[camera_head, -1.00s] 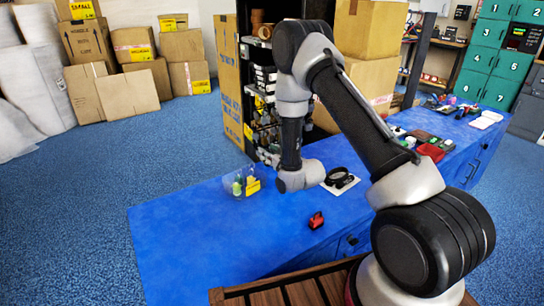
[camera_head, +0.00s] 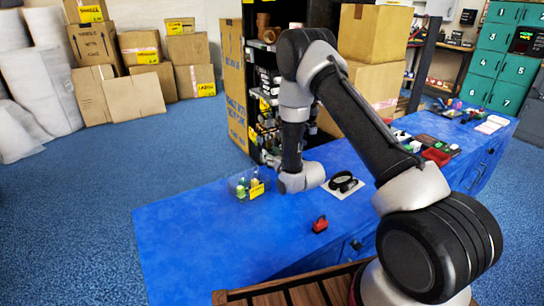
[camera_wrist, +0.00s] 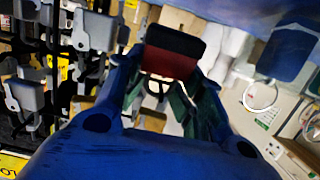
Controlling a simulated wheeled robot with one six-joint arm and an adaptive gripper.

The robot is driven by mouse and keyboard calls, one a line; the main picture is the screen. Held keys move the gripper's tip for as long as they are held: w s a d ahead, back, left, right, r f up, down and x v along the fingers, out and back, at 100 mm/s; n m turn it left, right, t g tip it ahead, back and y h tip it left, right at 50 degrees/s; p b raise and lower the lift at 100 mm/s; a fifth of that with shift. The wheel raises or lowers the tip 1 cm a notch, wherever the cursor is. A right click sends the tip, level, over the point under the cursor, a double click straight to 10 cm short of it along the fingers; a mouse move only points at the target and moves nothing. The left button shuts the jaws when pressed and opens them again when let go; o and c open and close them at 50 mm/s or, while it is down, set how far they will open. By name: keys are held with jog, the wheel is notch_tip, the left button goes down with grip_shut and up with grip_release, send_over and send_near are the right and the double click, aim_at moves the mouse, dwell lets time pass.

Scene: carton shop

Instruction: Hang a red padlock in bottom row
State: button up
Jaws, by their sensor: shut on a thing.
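In the wrist view my gripper (camera_wrist: 158,98) is shut on a dark red padlock (camera_wrist: 170,63) with a black end. Its shackle is hard to make out between the fingers. At the left of that view, several grey padlock-like items (camera_wrist: 24,95) hang on a dark rack (camera_wrist: 48,62). In the head view my gripper and the held padlock are hidden behind my arm's wrist. Another small red and black object (camera_head: 320,224) lies on the blue counter (camera_head: 215,255); I cannot tell for certain what it is.
A clear bin (camera_head: 243,188) with a yellow label and a black round item on a white sheet (camera_head: 342,186) sit on the counter. A dark shelf unit (camera_head: 262,120) stands behind my arm. The counter's left front is clear.

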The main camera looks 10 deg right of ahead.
jog(key=shift+w+a+r, duration=0.15)
jog(key=shift+a, duration=0.1)
jog(key=o, duration=1.4)
jog(key=shift+w+a, duration=0.1)
